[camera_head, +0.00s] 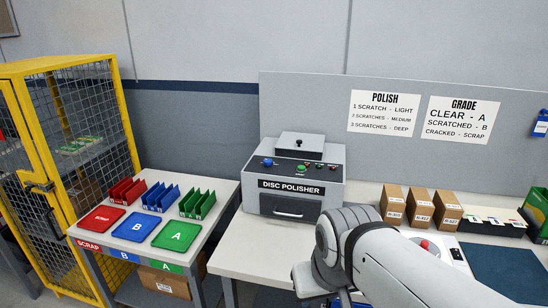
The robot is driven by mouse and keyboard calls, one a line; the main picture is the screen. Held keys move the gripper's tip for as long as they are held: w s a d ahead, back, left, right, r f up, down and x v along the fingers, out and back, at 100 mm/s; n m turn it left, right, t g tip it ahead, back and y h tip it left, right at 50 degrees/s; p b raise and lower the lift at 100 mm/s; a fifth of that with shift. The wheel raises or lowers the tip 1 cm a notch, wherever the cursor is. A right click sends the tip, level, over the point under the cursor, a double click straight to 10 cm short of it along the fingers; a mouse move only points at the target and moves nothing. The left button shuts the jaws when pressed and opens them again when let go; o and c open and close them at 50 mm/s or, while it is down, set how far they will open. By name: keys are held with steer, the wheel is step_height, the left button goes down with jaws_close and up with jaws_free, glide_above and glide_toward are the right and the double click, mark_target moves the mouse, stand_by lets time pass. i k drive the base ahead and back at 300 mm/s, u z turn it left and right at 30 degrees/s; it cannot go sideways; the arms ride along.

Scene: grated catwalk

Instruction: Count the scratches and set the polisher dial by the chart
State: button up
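The grey disc polisher (296,205), labelled DISC POLISHER, stands on the bench with a dark slot or drawer at its lower front. A blue knob (268,162) and a green button (300,169) sit on its dark top panel; the knob's setting is too small to read. The POLISH chart (384,113) on the wall panel reads 1 scratch light, 2 scratches medium, 3 scratches deep. The GRADE chart (458,119) hangs to its right. My arm comes in from the lower right, in front of the bench. My gripper is not visible, and no scratched disc surface shows.
Red (100,219), blue (135,227) and green (177,235) trays lie on the left table with small racks behind. A yellow mesh cage (125,120) stands far left. Brown boxes (419,210), a black holder (491,231) and a dark mat (505,272) occupy the right bench.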

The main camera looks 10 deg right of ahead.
mark_target(268, 162)
steer(key=u, duration=0.05)
steer(key=i, duration=1)
steer(key=z, duration=0.05)
